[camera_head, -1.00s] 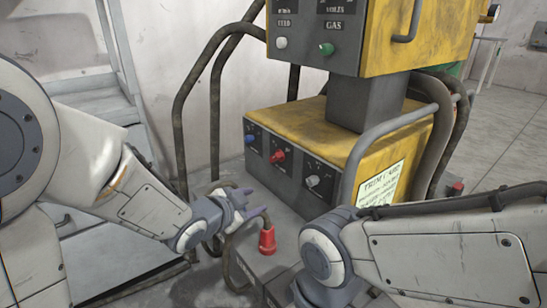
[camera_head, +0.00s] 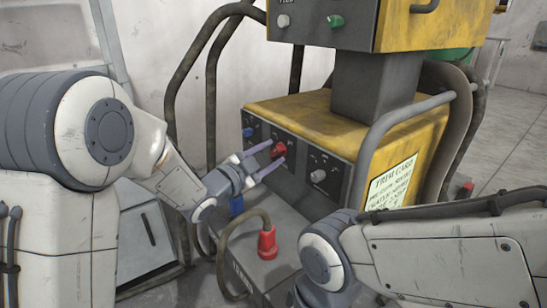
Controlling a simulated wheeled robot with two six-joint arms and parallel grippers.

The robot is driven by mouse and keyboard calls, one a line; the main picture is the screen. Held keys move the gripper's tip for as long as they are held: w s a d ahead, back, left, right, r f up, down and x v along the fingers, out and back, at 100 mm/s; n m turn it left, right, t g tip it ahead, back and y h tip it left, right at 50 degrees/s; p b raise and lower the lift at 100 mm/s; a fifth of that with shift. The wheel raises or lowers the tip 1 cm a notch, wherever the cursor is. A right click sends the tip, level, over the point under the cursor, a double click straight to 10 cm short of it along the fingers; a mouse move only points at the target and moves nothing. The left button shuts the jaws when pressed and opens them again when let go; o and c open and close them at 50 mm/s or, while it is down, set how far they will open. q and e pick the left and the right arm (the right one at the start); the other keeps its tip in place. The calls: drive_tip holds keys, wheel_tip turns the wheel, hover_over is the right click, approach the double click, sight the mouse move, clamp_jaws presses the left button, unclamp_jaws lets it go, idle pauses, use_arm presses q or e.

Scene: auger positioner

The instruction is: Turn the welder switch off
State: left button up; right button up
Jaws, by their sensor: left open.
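The yellow welder (camera_head: 300,118) stands in the middle of the head view, with a dark front panel carrying a blue knob (camera_head: 247,132), a red knob (camera_head: 279,149) and a grey knob (camera_head: 318,176). None is readably labelled as the welder switch. My left gripper (camera_head: 272,160) is open, its two purple fingers pointing at the red knob, one on either side of it in the picture. I cannot tell whether they touch it. My right arm comes in from the lower right; its gripper is not in view.
A red plug (camera_head: 267,243) with a cable stands on the grey base below my left gripper. A grey tube rail (camera_head: 375,135) and dark hoses (camera_head: 463,140) flank the welder. An upper yellow box (camera_head: 430,28) with a green knob (camera_head: 336,21) sits above on a grey post.

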sight(277, 145)
use_arm(q)
drive_tip(key=shift+x, duration=0.85)
